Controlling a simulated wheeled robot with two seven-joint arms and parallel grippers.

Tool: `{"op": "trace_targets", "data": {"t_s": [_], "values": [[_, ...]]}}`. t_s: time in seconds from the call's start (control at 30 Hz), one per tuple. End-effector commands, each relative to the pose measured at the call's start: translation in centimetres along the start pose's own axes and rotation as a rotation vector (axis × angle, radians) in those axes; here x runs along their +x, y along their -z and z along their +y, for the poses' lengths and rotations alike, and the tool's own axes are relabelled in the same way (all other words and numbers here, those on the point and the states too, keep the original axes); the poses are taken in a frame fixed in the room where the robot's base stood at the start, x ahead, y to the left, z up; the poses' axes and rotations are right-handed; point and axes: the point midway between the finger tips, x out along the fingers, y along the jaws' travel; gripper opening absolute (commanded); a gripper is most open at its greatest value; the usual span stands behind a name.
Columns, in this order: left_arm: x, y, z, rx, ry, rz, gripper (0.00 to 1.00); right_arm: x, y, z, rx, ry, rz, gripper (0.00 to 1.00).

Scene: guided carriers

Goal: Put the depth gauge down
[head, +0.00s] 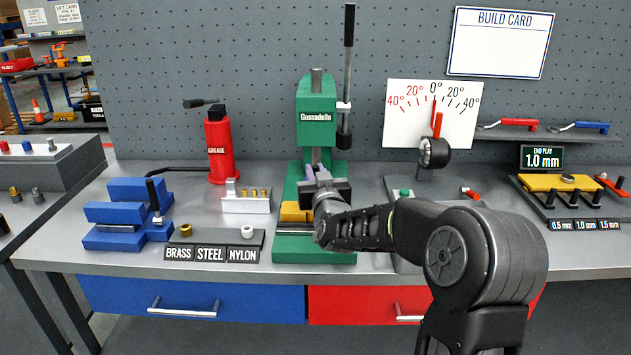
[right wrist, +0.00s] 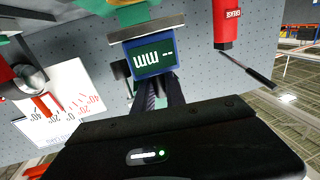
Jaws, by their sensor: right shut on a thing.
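The gripper and arm mostly hide the gauge there. I cannot tell whether the gauge touches the press. My left gripper is out of view.
A labelled parts tray (head: 212,240) lies at the front. A blue fixture (head: 127,215) is further left. An angle dial (head: 432,115) stands right.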

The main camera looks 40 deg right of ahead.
Motion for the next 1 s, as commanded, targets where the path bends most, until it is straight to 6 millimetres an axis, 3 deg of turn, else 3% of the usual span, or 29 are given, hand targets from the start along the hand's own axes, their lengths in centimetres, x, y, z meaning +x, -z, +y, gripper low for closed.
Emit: {"op": "trace_targets", "data": {"t_s": [0.17,0.57,0.6,0.83,1.0], "values": [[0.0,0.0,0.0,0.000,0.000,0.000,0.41,0.0,-2.1,0.0,-0.001,0.000,0.000,0.00],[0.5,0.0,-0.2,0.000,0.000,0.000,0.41,0.0,-2.6,0.0,0.000,0.000,0.002,0.00],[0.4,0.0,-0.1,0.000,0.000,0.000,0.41,0.0,-2.5,0.0,0.000,0.000,0.000,0.18],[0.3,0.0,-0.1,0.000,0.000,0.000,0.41,0.0,-2.5,0.0,0.000,0.000,0.000,0.37],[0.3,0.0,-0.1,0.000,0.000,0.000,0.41,0.0,-2.5,0.0,0.000,0.000,0.000,0.37]]}}
